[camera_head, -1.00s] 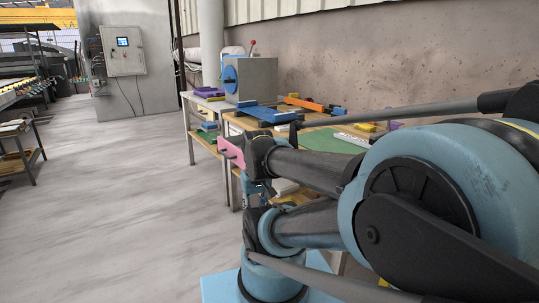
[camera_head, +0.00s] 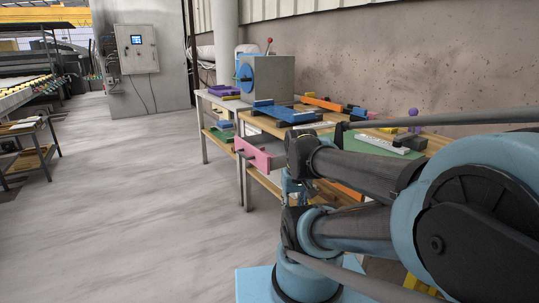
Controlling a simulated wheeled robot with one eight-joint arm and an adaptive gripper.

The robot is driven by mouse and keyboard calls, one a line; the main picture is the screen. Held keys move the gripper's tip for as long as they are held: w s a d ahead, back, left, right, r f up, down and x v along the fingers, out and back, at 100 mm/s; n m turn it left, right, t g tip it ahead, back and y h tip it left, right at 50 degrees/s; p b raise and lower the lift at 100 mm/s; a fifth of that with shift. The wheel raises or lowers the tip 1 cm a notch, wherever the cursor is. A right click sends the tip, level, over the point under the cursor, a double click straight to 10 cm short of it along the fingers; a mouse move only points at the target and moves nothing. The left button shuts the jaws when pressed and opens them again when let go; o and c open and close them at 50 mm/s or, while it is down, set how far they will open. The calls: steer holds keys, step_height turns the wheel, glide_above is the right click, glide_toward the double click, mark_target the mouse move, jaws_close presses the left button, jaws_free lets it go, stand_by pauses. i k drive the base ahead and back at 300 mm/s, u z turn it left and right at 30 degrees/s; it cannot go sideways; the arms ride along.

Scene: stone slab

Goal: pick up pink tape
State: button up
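I cannot make out a pink tape for sure. The one clearly pink thing is a flat pink panel (camera_head: 254,152) with small knobs, like a drawer front, below the edge of the wooden-topped workbench (camera_head: 436,142). Its right end is close to the dark joint of a blue and black jointed arm in the picture. A small purple-pink upright item (camera_head: 413,114) stands farther back on the bench. Much of the bench is hidden behind the arm. My gripper is not in view.
The large blue and black arm (camera_head: 465,190) on a light-blue base fills the right foreground. A grey machine (camera_head: 268,79) with a blue disc stands on the bench. A control cabinet (camera_head: 136,49) is behind. The concrete floor (camera_head: 130,200) at left is open.

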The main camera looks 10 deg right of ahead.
mark_target(262, 149)
steer(key=i, duration=0.95)
steer(key=u, duration=0.05)
